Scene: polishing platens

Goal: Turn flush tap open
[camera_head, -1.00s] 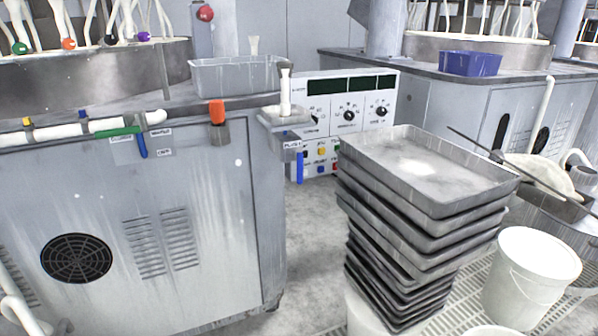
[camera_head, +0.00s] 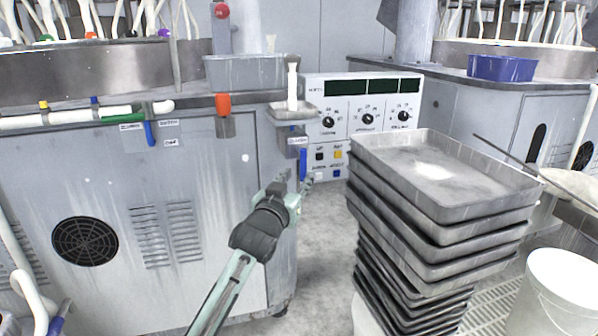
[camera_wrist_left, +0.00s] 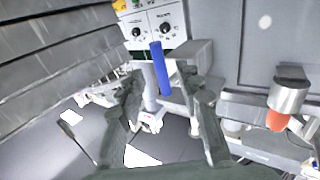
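The flush tap is a small grey valve box with a label and a blue lever (camera_head: 303,165) that hangs straight down, at the right corner of the grey machine cabinet. My left gripper (camera_head: 293,184) is just below and in front of the lever in the head view. In the left wrist view the blue lever (camera_wrist_left: 160,69) shows between the two spread fingers of my left gripper (camera_wrist_left: 163,90). The gripper is open and holds nothing. I cannot tell whether a finger touches the lever. My right gripper is not in view.
A tall stack of grey trays (camera_head: 440,205) stands to the right of my left arm. A white control panel (camera_head: 365,122) is behind the tap. Another blue-handled tap (camera_head: 149,133) and an orange handle (camera_head: 223,104) are on the cabinet front. A white bucket (camera_head: 555,295) stands lower right.

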